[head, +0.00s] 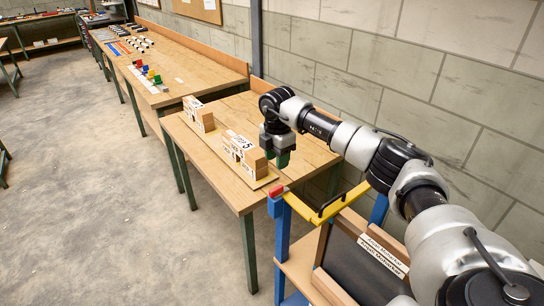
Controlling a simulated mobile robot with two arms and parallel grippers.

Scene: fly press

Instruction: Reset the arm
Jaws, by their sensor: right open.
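My right arm reaches in from the right, and its gripper (278,158) points down over the near end of the workbench (215,185). Its dark green fingers are open beside a wooden block with white number cards (243,154). I cannot tell whether they touch it. A second wooden block with white cards (199,114) stands farther back on the same pale strip. No separate arm or lever of a press can be made out with certainty. My left gripper is not in view.
A yellow bar with a black handle (323,208) lies across a blue-framed stand (282,240) close to the bench's near corner. Longer benches (180,62) with coloured parts run back along the block wall. The concrete floor (85,200) at left is clear.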

